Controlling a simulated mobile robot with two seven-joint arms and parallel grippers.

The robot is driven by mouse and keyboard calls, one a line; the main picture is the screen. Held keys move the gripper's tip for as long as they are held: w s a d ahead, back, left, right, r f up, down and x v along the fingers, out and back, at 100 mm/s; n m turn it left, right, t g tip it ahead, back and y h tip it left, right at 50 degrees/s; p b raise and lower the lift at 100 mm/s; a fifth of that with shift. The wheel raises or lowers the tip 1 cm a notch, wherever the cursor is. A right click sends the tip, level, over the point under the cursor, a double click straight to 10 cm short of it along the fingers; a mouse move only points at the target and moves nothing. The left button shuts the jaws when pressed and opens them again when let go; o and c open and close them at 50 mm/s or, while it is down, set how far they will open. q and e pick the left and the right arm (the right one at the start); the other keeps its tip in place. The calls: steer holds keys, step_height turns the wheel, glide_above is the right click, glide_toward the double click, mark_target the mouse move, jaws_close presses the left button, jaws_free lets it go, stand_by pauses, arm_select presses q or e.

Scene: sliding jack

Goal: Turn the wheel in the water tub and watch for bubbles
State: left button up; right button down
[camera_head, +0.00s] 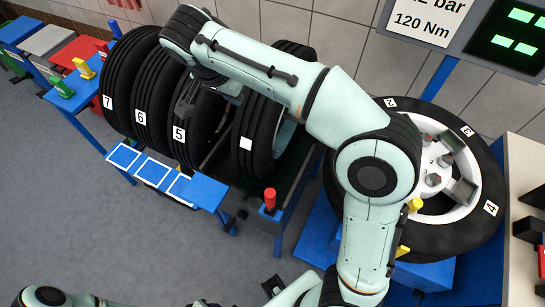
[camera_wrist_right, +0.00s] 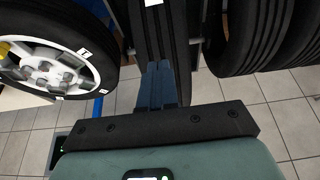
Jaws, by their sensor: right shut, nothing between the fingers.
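A wheel (camera_head: 262,128) with a dark tyre, a blank white tag and a pale rim stands upright in the middle, beside the tyre rack. Its lower part is in a dark, blue-framed holder; I cannot make out water or bubbles. A tyre with a white tag (camera_wrist_right: 152,22) shows in the right wrist view, beyond my fingers. My right gripper (camera_wrist_right: 157,85) is shut and empty, its fingers pointing toward that tyre; I cannot tell whether they touch it. In the head view my right arm reaches across above the wheel and hides part of it. My left gripper is not in view.
Tyres numbered 7, 6 and 5 (camera_head: 180,134) stand left of the wheel. A silver-rimmed wheel (camera_head: 453,205) lies on a blue stand at right. A blue shelf (camera_head: 205,192) and a red-handled post (camera_head: 270,200) stand in front. The grey floor (camera_head: 110,235) at lower left is clear.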

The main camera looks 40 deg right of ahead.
steer(key=w+d+p, duration=0.1)
steer(key=w+d, duration=0.1)
steer(key=d, duration=0.3)
steer(key=w+d+p, duration=0.2)
steer(key=w+d, duration=0.1)
steer(key=d, duration=0.1)
steer(key=w+d+p, duration=0.2)
steer(key=d, duration=0.3)
steer(key=shift+w+d+r, duration=0.1)
steer(key=shift+w+d, duration=0.2)
steer(key=shift+d, duration=0.05)
steer(key=d, duration=0.1)
steer(key=w+d, duration=0.2)
steer(key=shift+w+d+f+p, duration=0.1)
steer(key=shift+d+f+p, duration=0.2)
steer(key=shift+d+f, duration=0.1)
steer(key=shift+d, duration=0.2)
steer(key=shift+s+r, duration=0.1)
steer(key=shift+s, duration=0.1)
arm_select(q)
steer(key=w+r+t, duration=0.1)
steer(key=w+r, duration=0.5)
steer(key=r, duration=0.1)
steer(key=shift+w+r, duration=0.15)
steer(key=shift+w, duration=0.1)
arm_select(e)
steer(key=shift+w, duration=0.1)
